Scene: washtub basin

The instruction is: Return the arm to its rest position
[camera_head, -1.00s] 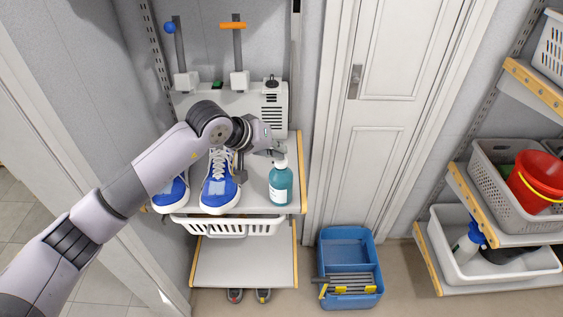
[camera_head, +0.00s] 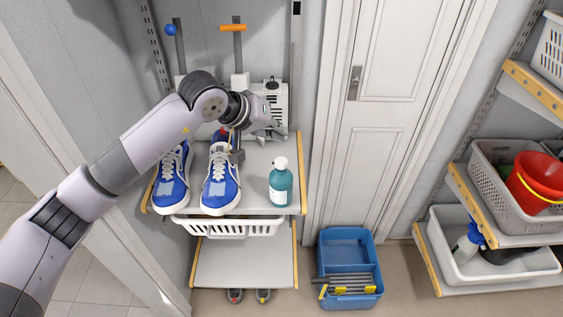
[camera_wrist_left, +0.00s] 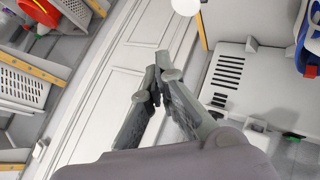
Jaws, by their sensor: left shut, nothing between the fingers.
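My left arm (camera_head: 150,145) comes in from the left, above the shelf. Its gripper (camera_head: 277,131) is at the back right of the shelf, in front of the white vented appliance (camera_head: 277,95). In the left wrist view the gripper (camera_wrist_left: 157,78) has its fingertips together with nothing between them. The white door panel shows behind the fingertips there. In the head view the gripper is above and behind the teal bottle (camera_head: 281,184), apart from it. My right gripper is not in view.
Blue-and-white sneakers (camera_head: 220,180) stand on the shelf left of the bottle. A white basket (camera_head: 228,226) hangs beneath. A blue toolbox (camera_head: 349,262) sits on the floor by the door (camera_head: 383,120). A rack with a grey basket (camera_head: 497,195) and red bucket (camera_head: 537,181) stands right.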

